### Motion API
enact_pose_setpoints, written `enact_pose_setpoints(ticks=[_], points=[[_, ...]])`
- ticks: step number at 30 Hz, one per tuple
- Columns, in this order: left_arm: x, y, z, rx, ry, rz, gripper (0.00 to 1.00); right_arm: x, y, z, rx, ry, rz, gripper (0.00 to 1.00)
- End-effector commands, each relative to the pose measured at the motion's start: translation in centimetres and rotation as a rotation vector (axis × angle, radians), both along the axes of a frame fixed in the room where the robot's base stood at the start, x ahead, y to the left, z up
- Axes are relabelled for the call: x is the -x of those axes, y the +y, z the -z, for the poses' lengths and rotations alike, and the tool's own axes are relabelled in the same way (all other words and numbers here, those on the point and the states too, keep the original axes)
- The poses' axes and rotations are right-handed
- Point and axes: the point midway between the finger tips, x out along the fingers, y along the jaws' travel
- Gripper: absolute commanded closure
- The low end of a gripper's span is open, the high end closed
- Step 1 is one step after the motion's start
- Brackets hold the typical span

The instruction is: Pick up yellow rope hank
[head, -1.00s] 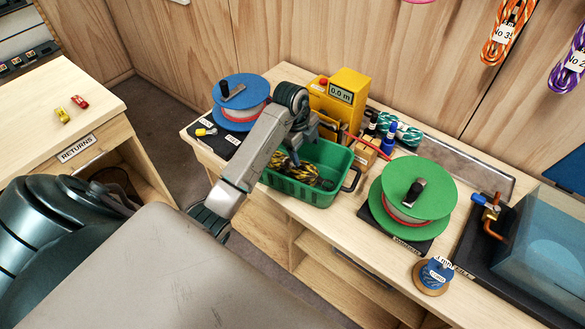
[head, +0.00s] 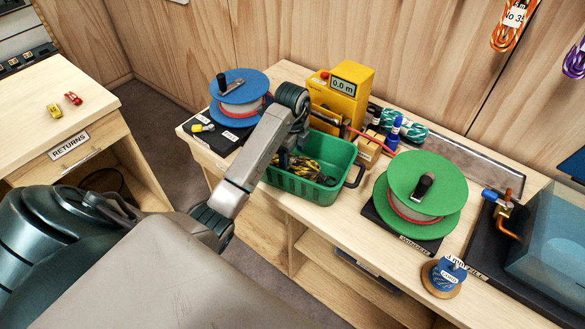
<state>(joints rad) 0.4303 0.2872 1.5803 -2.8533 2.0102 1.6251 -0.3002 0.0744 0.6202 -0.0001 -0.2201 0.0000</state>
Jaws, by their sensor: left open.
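The yellow rope hank (head: 318,170), with black marks, lies in the green basket (head: 312,190) on the workbench. My left arm reaches over the basket's left part and hides some of the hank. My left gripper (head: 285,160) is open at the hank's left end, low inside the basket, mostly hidden behind my forearm. I cannot tell whether the fingers touch the rope. My right gripper is not in view.
A yellow length counter (head: 338,95) stands behind the basket and a blue reel (head: 240,85) behind left. A green reel (head: 428,180) stands to the right, with a teal rope hank (head: 405,127) behind. Toy-like red and yellow pieces lie on the returns cabinet (head: 30,130).

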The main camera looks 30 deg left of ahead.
Motion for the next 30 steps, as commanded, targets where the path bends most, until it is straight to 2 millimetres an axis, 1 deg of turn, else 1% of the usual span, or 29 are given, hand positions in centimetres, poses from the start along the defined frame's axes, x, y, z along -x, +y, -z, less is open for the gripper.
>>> enact_pose_setpoints(ticks=[1,8,10,12,19,23,24,26,27,28,30], points=[[-0.1,0.0,0.8,0.0,0.0,0.0,0.25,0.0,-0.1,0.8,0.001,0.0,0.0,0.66],[-0.5,0.2,3.3,0.0,-0.001,0.0,0.25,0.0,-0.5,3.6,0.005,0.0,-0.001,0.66],[-0.4,0.2,4.3,0.0,0.002,0.0,0.25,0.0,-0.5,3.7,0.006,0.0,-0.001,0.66],[-0.4,0.2,4.7,0.001,0.002,0.0,0.25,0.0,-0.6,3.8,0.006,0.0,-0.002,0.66],[-0.5,0.2,4.7,0.001,0.0,0.0,0.25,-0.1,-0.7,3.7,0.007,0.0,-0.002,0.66],[-0.5,0.2,4.7,0.001,0.0,0.0,0.51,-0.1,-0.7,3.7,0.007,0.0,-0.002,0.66],[-0.5,0.2,4.7,0.001,0.0,0.001,0.59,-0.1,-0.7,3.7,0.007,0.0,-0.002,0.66],[-0.5,0.2,4.7,0.001,0.0,0.001,0.71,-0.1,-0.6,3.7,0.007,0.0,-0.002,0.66],[-0.5,0.2,4.7,0.001,0.0,0.001,0.78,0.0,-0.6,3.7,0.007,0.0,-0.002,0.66],[-0.5,0.2,4.7,0.001,0.0,0.001,0.82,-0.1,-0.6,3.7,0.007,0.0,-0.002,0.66],[-0.5,0.2,4.6,0.0,-0.001,0.001,0.82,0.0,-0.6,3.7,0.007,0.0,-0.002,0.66]])
